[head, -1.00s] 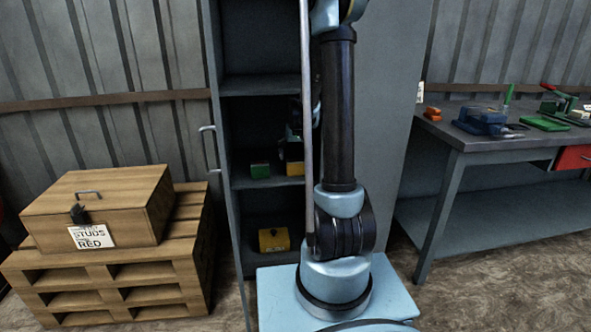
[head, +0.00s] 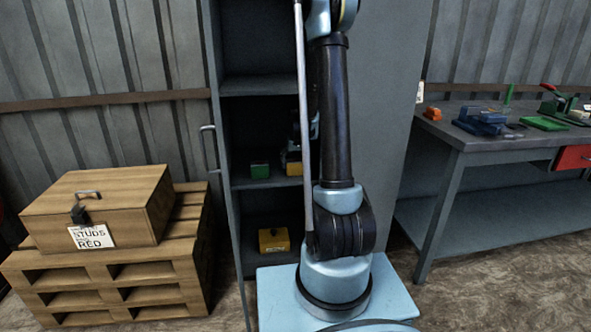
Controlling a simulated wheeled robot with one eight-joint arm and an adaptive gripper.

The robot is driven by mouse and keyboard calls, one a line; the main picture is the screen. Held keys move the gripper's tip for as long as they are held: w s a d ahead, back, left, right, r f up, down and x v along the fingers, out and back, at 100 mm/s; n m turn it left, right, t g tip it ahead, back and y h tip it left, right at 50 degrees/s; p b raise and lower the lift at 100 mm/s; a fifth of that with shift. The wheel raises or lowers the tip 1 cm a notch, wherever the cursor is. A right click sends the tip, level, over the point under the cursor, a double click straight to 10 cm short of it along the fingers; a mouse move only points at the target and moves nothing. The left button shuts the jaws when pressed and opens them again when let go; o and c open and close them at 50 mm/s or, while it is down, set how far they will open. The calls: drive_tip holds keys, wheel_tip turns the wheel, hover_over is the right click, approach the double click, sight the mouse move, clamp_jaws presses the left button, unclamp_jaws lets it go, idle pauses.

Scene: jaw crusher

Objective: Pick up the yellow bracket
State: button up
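A yellow piece (head: 293,166) stands on the middle shelf of the open grey cabinet, partly hidden by my arm and the thin upright bar; it may be the yellow bracket. Another yellow, box-like piece (head: 273,239) with a dark mark sits on the cabinet's lower shelf. My gripper (head: 297,138) is inside the cabinet just above the middle-shelf yellow piece. It is mostly hidden behind my arm, so its fingers and any contact cannot be made out.
A green block (head: 260,169) stands left of the yellow piece on the middle shelf. The cabinet (head: 263,86) has close side walls. A wooden crate (head: 94,205) on pallets stands left. A workbench (head: 462,134) with a blue vise (head: 484,121) stands right.

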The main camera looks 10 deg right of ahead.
drive_tip(key=c, duration=1.1)
